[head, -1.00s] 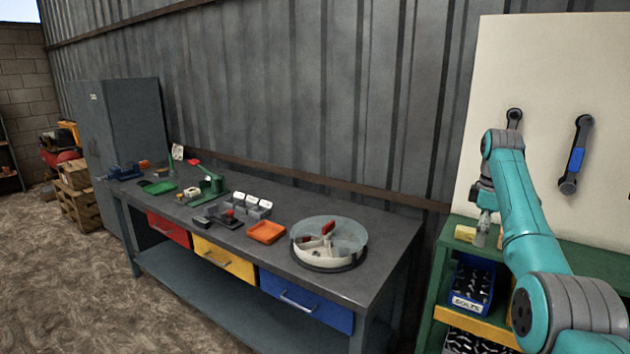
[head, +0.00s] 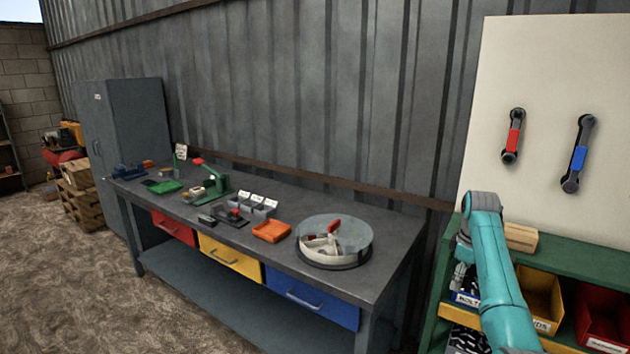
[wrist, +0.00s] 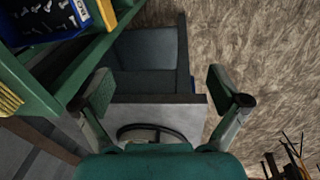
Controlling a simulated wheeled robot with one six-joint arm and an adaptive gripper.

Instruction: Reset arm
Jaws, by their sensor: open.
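My gripper (wrist: 164,90) is open in the wrist view, with its two green-grey fingers spread apart and nothing between them. In the head view my teal arm is at the right, bent low in front of the green shelf unit (head: 570,253); the gripper is not clearly visible there, apparently hidden by the arm.
A blue bin of bolts (wrist: 45,25) sits on the green shelf close to the left finger. The grey workbench (head: 385,270) holds a round tray (head: 333,241) and several small items. Brown floor is open at left.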

